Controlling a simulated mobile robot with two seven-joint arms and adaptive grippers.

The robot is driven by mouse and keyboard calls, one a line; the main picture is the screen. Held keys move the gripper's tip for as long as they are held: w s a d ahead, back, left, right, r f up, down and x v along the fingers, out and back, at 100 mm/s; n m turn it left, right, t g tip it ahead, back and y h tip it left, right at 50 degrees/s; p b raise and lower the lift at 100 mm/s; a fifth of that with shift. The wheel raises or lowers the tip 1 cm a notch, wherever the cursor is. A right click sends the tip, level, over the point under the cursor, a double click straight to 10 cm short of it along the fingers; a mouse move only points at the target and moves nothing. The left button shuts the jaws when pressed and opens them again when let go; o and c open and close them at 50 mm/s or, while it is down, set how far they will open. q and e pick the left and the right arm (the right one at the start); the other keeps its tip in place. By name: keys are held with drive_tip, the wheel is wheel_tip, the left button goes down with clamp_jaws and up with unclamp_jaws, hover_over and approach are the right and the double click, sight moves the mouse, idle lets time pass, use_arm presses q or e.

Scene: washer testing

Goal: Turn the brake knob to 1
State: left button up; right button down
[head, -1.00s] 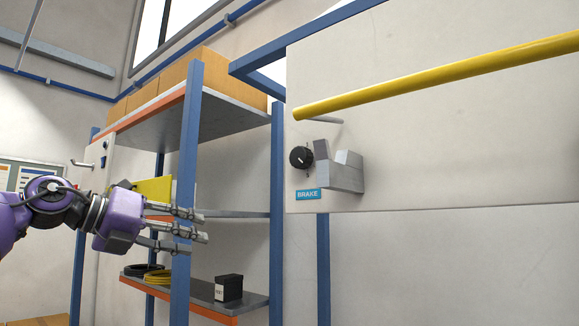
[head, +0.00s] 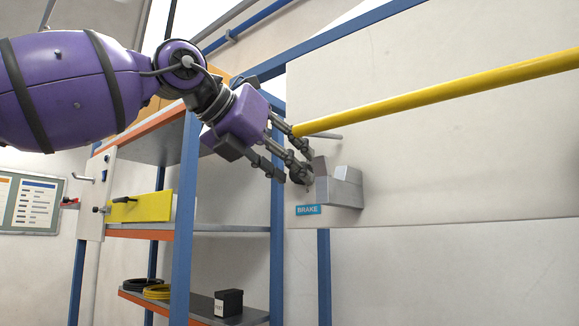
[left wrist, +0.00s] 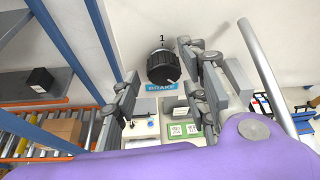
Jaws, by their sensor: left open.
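The black brake knob (left wrist: 163,66) shows clearly in the left wrist view, between my open fingers. A "1" mark (left wrist: 161,38) is above it, and the blue BRAKE label (left wrist: 160,87) is below. A small white mark shows at the knob's lower right edge. In the head view my left gripper (head: 296,166) is in front of the knob and mostly hides it. The fingers are open, with a gap around the knob in the wrist view; contact cannot be told. The label (head: 308,210) stays visible below. My right gripper is not in view.
A grey angular block (head: 342,188) sticks out of the white panel (head: 450,160) just right of the knob. A yellow bar (head: 440,95) runs above, close to my fingers. A shelf rack with blue posts (head: 184,220) stands left. The panel's lower right is clear.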

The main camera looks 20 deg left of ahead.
use_arm(q)
drive_tip(key=shift+w+f, duration=0.1)
drive_tip(key=shift+w, duration=0.2)
drive_tip(key=shift+d, duration=0.15)
drive_tip(key=c, duration=1)
drive_tip(key=shift+f, duration=0.1)
